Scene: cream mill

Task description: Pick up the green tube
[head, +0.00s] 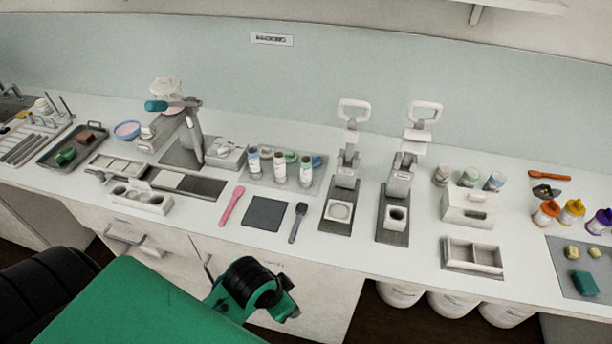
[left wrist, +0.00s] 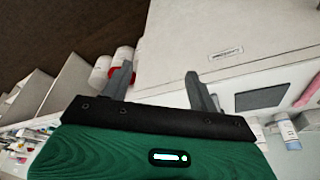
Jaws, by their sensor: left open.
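Three upright labelled tubes (head: 280,168) stand on a grey tray at the middle of the counter in the head view. A pale green round piece (head: 291,156) shows behind them. A small jar with a green top (head: 468,177) stands in a row further right. I cannot tell which of these is the green tube. My left arm reaches in at the bottom, in front of the counter; its fingertips do not show there. In the left wrist view my left gripper (left wrist: 160,88) is open with nothing between its fingers. My right gripper is out of view.
A dark square mat (head: 266,213), a pink spatula (head: 231,206) and a dark spoon (head: 298,222) lie before the tubes. Two presses (head: 343,180) stand to their right. A stand mixer (head: 185,125) is on the left. White tubs (head: 452,304) sit below the counter.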

